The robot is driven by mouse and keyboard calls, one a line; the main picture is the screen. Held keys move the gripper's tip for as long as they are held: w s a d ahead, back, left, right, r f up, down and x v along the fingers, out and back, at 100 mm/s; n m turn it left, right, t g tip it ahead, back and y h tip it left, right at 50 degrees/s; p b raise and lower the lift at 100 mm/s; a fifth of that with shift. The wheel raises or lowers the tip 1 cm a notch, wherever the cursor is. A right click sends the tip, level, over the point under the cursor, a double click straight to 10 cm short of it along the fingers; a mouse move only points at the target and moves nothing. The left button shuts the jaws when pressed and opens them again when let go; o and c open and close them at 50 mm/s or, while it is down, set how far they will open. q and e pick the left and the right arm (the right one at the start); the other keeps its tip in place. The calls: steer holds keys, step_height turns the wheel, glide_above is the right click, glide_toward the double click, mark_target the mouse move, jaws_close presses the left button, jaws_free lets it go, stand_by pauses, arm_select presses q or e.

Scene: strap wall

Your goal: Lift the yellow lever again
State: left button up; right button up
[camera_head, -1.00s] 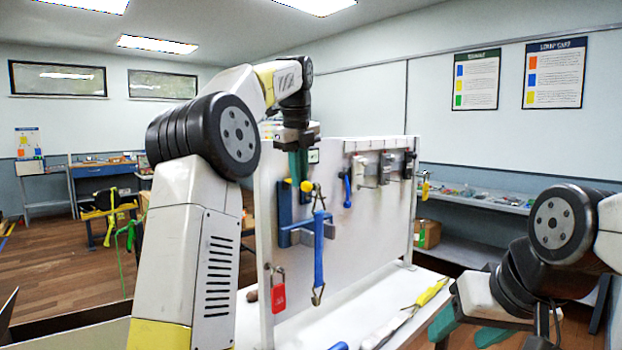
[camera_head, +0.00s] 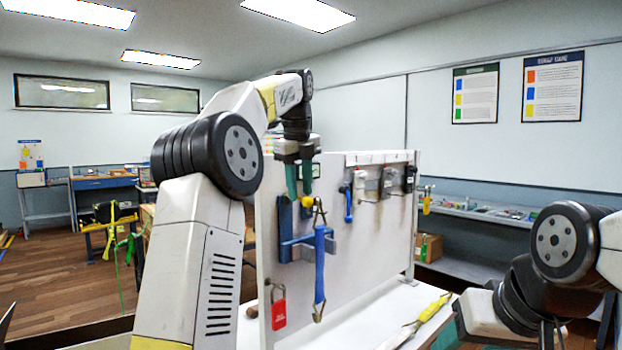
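My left gripper (camera_head: 299,195) hangs with its green fingers pointing down at the top left of the white strap wall (camera_head: 360,240). Its fingers are apart with a gap between them. Just below the fingertips is a blue bracket (camera_head: 285,222) on the wall, with a blue strap (camera_head: 320,265) and metal hooks beside it. Whether the fingers touch anything is unclear. My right gripper (camera_head: 446,334) shows only as a bit of green at the bottom edge, largely cut off or hidden.
A red padlock (camera_head: 278,310) hangs at the wall's lower left. A blue hook (camera_head: 347,203) and small grey and black fittings are at its upper right. A yellow-handled tool (camera_head: 434,307) lies on the white bench. A workbench (camera_head: 480,208) stands behind at right.

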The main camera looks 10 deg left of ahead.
arm_select(q)
steer(key=v, duration=0.7)
stand_by(0.4)
steer(key=s+f+n+t, duration=0.2)
steer(key=s+f+n, duration=0.2)
steer(key=s+n, duration=0.7)
steer(key=s+d+f+n+t+h, duration=0.1)
steer(key=s+d+f+n+h, duration=0.1)
steer(key=s+f+n, duration=1.2)
steer(key=s+f, duration=0.4)
steer(key=f, duration=0.2)
steer(key=shift+s+d+f, duration=0.25)
steer(key=shift+s+f, duration=0.05)
steer(key=shift+f, duration=0.05)
